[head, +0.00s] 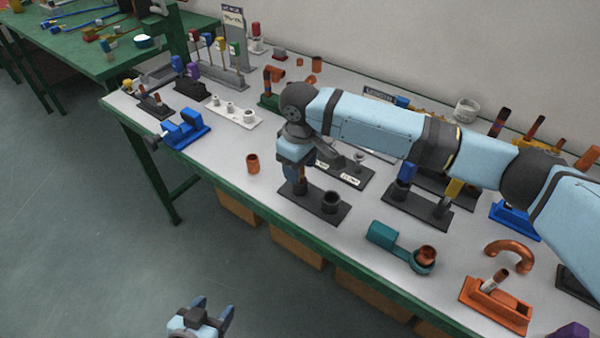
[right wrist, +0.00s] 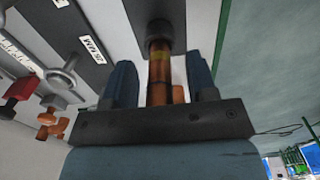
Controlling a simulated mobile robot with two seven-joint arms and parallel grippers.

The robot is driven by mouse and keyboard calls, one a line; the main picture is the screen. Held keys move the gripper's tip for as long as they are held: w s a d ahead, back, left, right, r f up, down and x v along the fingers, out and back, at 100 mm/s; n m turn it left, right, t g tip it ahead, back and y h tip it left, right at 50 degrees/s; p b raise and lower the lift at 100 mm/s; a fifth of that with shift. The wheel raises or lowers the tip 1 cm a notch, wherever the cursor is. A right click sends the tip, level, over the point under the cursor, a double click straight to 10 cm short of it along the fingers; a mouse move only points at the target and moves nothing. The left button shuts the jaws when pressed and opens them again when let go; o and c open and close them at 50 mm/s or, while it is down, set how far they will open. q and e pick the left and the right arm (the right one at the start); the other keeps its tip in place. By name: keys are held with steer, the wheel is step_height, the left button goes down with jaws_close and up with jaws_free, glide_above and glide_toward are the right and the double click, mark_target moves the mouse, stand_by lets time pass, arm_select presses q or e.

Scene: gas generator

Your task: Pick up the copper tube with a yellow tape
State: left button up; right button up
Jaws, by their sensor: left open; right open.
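The copper tube with a yellow tape (right wrist: 159,75) stands upright in a dark socket (right wrist: 159,34) in the right wrist view, with its yellow band close to the socket. My right gripper (right wrist: 161,65) is open, with one blue finger on each side of the tube. In the head view this gripper (head: 297,180) points down over the left end of a black holder plate (head: 315,209) and hides most of the tube. I cannot tell whether the fingers touch the tube. My left gripper (head: 212,314) is open and empty, low in front of the table.
A short copper fitting (head: 253,163) stands to the left on the white tabletop. An empty black socket (head: 331,201) is beside the right gripper. A teal holder (head: 390,240) with a copper piece, a copper elbow (head: 510,252) and an orange holder (head: 490,300) are further right. My right arm spans the table.

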steer(key=c, duration=0.9)
steer(key=shift+r, duration=0.1)
